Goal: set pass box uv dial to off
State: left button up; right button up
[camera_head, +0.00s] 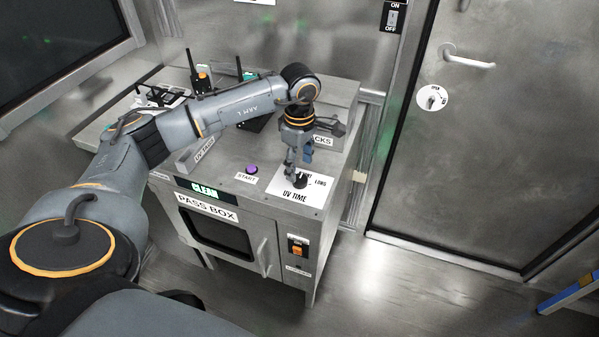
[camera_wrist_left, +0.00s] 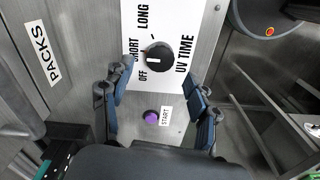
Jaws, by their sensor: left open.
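The pass box (camera_head: 230,232) stands ahead with a white UV TIME plate (camera_head: 285,193) on its top. The black UV dial (camera_head: 301,182) sits on that plate. In the wrist view the dial (camera_wrist_left: 159,57) shows a pale pointer line facing the left side, between the OFF and SHORT labels; the exact setting is hard to tell. My left gripper (camera_head: 297,166) points down over the dial. In the wrist view its open fingers (camera_wrist_left: 160,78) stand on either side, with the dial just beyond the tips and apparently not gripped. My right gripper is not in view.
A purple START button (camera_head: 252,170) lies left of the UV plate. The box front has a CLEAN display (camera_head: 205,191), a door with a handle (camera_head: 263,256) and an orange switch (camera_head: 297,248). A PACKS label (camera_head: 323,141) is behind my gripper. A metal door (camera_head: 490,130) stands right.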

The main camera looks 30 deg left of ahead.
aim_at(300, 178)
pick_arm(q)
jog(key=shift+f, duration=2.15)
jog(key=shift+c, duration=0.5)
jog(key=c, duration=1.1)
